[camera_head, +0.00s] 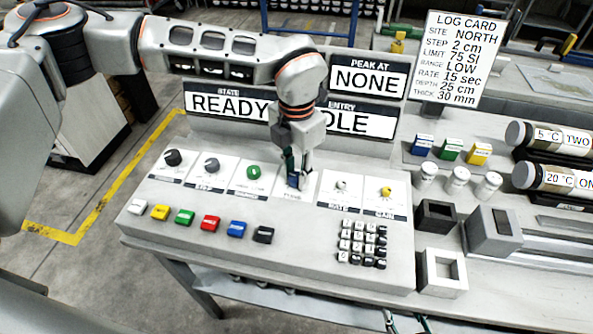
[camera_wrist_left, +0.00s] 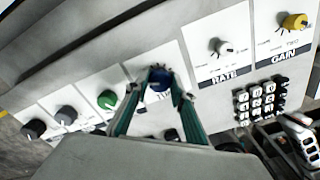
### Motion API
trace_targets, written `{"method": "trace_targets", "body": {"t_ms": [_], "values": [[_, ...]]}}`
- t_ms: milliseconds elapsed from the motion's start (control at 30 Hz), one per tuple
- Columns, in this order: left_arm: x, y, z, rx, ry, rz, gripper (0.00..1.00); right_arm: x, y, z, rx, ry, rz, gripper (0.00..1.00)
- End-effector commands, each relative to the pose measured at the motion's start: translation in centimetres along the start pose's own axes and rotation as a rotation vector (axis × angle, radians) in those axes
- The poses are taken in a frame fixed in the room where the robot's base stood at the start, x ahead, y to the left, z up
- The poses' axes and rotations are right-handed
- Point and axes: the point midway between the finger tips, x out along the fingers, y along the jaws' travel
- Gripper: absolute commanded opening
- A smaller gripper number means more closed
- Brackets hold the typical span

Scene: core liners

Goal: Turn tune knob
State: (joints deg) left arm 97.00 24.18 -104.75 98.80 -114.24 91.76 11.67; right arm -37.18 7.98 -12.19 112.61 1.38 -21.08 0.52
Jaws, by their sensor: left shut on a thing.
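The tune knob is blue and shows in the left wrist view (camera_wrist_left: 159,80) on a white panel labelled with letters starting "TU". My left gripper (camera_head: 296,180) reaches down onto the console from above. In the left wrist view its two green-lined fingers (camera_wrist_left: 160,92) stand on either side of the blue knob and are shut on it. In the head view the gripper mostly hides the knob and part of its label. My right gripper is in neither view.
A green knob (camera_head: 253,171) sits left of the tune knob, with grey and black knobs beyond. The white rate knob (camera_head: 341,185) and yellow gain knob (camera_head: 385,191) sit right. Coloured buttons and a keypad (camera_head: 362,243) lie in front. Displays read READY and NONE; a log card (camera_head: 459,60) stands behind.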

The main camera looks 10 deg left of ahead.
Motion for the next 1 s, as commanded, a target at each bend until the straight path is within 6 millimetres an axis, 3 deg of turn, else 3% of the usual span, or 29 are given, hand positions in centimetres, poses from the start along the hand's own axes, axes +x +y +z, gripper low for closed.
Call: {"method": "trace_targets", "body": {"t_ms": [167, 200, 267, 667, 767, 1000], "values": [[0.0, 0.0, 0.0, 0.001, 0.001, -0.001, 0.03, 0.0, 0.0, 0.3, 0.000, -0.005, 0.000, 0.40], [0.0, 0.0, 0.0, 0.002, 0.001, -0.001, 0.29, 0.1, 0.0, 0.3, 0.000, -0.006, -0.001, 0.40], [0.0, 0.0, 0.0, 0.002, 0.001, -0.001, 0.41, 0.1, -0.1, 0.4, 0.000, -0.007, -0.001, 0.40], [-0.4, 0.0, 0.0, 0.001, -0.001, 0.001, 0.41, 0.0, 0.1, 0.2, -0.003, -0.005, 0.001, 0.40], [-1.5, 0.1, 0.1, 0.001, -0.002, 0.002, 0.41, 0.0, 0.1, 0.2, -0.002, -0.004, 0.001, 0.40], [-6.2, 0.0, 0.1, 0.001, -0.004, 0.002, 0.41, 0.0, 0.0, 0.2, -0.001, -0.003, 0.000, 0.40]]}}
